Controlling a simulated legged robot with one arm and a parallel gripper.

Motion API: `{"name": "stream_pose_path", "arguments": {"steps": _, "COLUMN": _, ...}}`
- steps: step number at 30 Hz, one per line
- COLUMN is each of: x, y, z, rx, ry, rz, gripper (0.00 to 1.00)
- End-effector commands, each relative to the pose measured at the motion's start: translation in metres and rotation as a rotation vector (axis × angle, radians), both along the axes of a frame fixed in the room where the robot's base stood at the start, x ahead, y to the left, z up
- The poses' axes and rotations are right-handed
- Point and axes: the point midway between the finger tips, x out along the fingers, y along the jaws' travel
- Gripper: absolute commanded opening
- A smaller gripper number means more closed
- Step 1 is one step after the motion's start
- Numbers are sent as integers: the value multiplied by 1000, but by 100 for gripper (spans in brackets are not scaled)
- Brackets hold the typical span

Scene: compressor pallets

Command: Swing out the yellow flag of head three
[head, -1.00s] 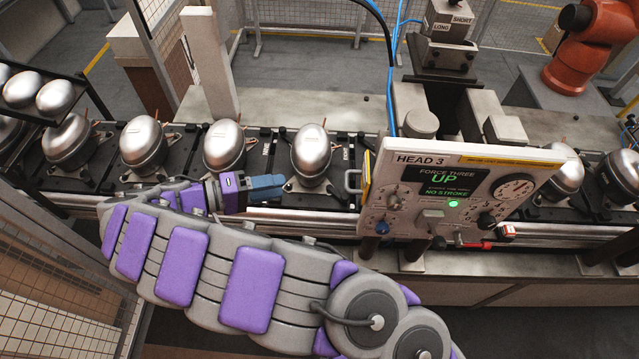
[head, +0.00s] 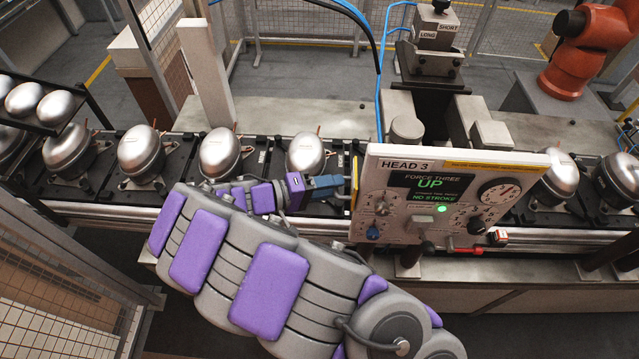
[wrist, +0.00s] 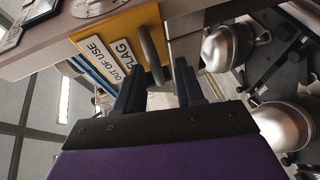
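The head three panel (head: 455,200) stands at the right of the head view, reading "FORCE THREE UP" and "NO STROKE". Its yellow flag (head: 355,186) shows only as a thin strip along the panel's left edge. In the wrist view the yellow flag (wrist: 100,30) carries white labels reading "OUT OF USE" and "FLAG", and has a grey loop handle (wrist: 149,48). My gripper (head: 340,181) is at the panel's left side, close to the flag. In the wrist view my gripper (wrist: 158,74) has its fingers apart, with the handle's near end between them. Contact cannot be told.
Silver compressors (head: 305,153) sit on dark pallets along the conveyor behind my arm. A red lever (head: 465,251) is below the panel. An orange robot arm (head: 575,60) stands at the back right. A mesh fence (head: 40,270) is at the left.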

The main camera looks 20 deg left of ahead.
Motion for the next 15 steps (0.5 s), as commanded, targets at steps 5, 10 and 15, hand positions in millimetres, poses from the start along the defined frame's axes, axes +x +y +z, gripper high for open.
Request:
{"name": "stream_pose_path", "arguments": {"steps": 5, "x": 1, "y": 8, "z": -1, "rx": -10, "ry": -2, "rz": -2, "gripper": 38}}
{"name": "stream_pose_path", "arguments": {"steps": 10, "x": 2, "y": 17, "z": -5, "rx": -20, "ry": 1, "rz": -3, "gripper": 21}}
{"name": "stream_pose_path", "arguments": {"steps": 15, "x": 2, "y": 18, "z": -5, "rx": -16, "ry": 1, "rz": 2, "gripper": 4}}
